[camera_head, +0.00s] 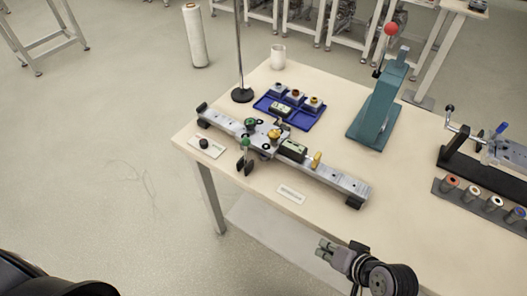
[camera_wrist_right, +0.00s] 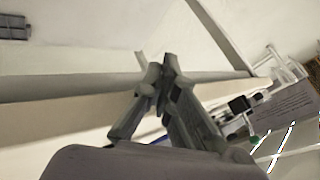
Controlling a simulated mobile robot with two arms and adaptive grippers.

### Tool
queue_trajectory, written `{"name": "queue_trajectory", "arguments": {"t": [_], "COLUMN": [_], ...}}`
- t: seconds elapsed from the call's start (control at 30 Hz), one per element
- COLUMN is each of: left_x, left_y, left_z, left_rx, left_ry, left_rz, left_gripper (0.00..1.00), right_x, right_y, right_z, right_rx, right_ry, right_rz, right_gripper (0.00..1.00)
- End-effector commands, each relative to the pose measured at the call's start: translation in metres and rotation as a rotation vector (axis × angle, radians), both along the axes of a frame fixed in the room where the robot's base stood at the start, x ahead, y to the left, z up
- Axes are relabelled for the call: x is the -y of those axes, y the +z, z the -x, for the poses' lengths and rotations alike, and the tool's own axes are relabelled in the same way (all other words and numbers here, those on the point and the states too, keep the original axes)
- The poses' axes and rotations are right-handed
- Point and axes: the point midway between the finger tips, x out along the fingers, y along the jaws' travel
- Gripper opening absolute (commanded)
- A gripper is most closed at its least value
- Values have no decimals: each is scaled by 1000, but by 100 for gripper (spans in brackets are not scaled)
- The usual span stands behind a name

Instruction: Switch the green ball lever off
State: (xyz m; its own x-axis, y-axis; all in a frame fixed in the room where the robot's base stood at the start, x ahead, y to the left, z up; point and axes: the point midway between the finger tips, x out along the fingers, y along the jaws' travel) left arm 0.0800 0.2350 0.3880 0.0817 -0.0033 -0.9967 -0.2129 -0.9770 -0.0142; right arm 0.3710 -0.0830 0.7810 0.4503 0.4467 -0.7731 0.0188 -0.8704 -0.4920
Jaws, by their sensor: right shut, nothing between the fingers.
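A small green ball (camera_head: 245,143) shows at the near edge of the long grey ring track (camera_head: 335,178) on the table. Black parts sit just below the ball. A second green knob (camera_head: 250,122) stands behind it on the track, so I cannot tell for certain which belongs to the lever. A small green spot (camera_wrist_right: 254,138) shows at lower right in the right wrist view. My right gripper (camera_head: 322,249) is shut and empty in front of the table's near edge, apart from the track. Its closed fingers (camera_wrist_right: 163,75) also show in the right wrist view. My left gripper is not in view.
A blue tray (camera_head: 303,121) with small parts lies behind the track. A teal press (camera_head: 378,105) with a red ball handle stands at the back right. A thin pole on a black base (camera_head: 242,95) stands at the back left. Bare tabletop (camera_head: 400,215) lies right of the track.

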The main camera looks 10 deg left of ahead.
Motion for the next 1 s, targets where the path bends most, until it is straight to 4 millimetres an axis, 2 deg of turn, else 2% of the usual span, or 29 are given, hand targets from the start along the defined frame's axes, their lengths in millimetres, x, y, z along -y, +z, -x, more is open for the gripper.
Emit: {"name": "queue_trajectory", "arguments": {"t": [0.07, 0.27, 0.5, 0.7, 1.0], "left_x": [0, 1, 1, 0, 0], "left_y": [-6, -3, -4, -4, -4], "left_z": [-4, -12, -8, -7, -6], "left_rx": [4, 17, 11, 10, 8], "left_ry": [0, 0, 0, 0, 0], "left_rz": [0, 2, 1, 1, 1], "left_gripper": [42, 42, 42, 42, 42], "right_x": [-19, -64, -113, -130, -132], "right_y": [27, 52, 98, 123, 129], "right_z": [-8, -44, -98, -130, -138], "right_rx": [26, 4, -93, -198, -230], "right_ry": [-10, -100, -251, -360, -392], "right_rz": [-99, -387, -815, -1070, -1132], "right_gripper": [0, 0, 0, 0, 0]}}
